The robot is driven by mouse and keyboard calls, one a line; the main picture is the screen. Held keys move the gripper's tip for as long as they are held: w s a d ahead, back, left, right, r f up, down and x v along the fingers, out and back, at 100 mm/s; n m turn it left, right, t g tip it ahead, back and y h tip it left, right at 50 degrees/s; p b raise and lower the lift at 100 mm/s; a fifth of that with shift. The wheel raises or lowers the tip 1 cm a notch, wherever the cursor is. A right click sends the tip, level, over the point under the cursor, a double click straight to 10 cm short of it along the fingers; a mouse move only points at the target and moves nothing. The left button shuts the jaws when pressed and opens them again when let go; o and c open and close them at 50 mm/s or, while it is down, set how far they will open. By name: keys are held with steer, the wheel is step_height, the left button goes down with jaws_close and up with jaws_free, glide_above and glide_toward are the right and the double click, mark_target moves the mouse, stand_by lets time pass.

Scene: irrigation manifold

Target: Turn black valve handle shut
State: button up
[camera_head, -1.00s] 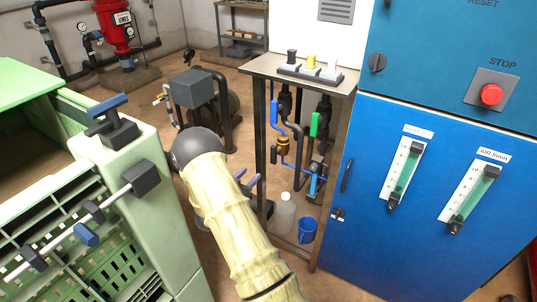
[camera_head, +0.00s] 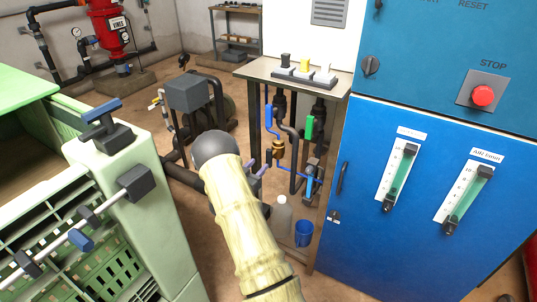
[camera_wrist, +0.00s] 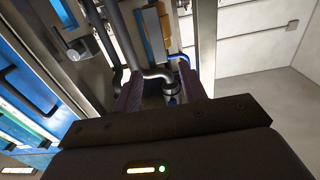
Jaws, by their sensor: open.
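The black valve handle (camera_head: 269,157) is a small dark upright lever low on the left of the pipework under the steel bench. My gripper (camera_head: 258,167) is open, with its purple-grey fingers right beside that handle; the head view does not show whether they touch. In the wrist view my open gripper (camera_wrist: 163,90) points at grey pipework (camera_wrist: 152,75), part of which shows between the fingers. I cannot pick out the black handle for certain there. My forearm and wrist hide part of the area in front of the pipes.
A blue handle (camera_head: 268,116) and a green handle (camera_head: 309,127) stand above. A lower blue handle (camera_head: 309,186) is at the right. A bottle (camera_head: 281,214) and blue bucket (camera_head: 304,233) are below. The blue cabinet (camera_head: 420,235) bounds the right, a green crate machine (camera_head: 150,190) the left.

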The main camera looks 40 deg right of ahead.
mark_target(268, 154)
steer(key=x, duration=0.9)
steer(key=shift+d, duration=0.1)
jaws_close()
